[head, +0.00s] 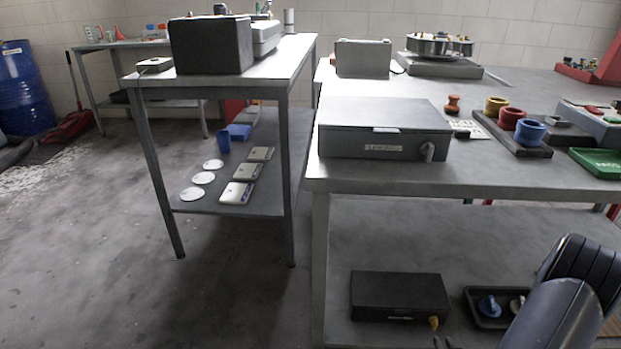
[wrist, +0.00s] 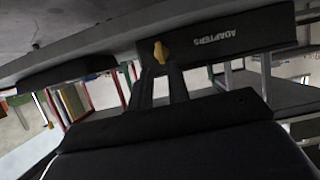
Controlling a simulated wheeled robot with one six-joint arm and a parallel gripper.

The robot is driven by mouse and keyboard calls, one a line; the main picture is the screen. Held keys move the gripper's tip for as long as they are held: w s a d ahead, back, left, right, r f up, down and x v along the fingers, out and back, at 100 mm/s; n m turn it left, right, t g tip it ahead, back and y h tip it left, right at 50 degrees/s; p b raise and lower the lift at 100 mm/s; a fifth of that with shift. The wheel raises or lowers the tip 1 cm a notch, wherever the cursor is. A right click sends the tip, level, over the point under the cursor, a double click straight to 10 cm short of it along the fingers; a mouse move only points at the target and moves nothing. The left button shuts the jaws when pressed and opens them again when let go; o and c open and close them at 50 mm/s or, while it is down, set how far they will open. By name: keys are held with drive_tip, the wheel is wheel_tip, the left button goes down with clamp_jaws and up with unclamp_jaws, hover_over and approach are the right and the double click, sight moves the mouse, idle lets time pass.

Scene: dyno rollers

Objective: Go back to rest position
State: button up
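My arm (head: 565,295) reaches in from the lower right of the head view, in front of the lower shelf. A dark box (head: 400,296) with a yellow knob (head: 434,323) at its front sits on that shelf. In the wrist view the box (wrist: 222,38) appears upside down, with the label ADAPTERS and the yellow knob (wrist: 160,52). My gripper (wrist: 161,70) has its two dark fingers apart, with a gap between them. The knob is just at or beyond the fingertips; whether they touch it I cannot tell.
A black tray (head: 470,304) with small knobs sits right of the box, partly behind my arm. Above is the workbench top (head: 330,172) with a grey STICKERS box (head: 383,128) and several coloured cups near its edge. Open floor (head: 100,270) lies to the left.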

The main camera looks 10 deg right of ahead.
sight(436, 328)
drive_tip(key=b+x, duration=0.1)
drive_tip(key=x, duration=0.5)
drive_tip(key=shift+w, duration=0.2)
drive_tip(key=shift+s+d+r+m+p, duration=0.15)
drive_tip(key=shift+r+m+p, duration=0.15)
drive_tip(key=shift+p, duration=0.15)
drive_tip(key=shift+f+m+t+y+p, duration=0.3)
drive_tip(key=shift+m+t+y+p, duration=0.2)
drive_tip(key=shift+m+y+p, duration=0.75)
drive_tip(key=shift+m, duration=0.25)
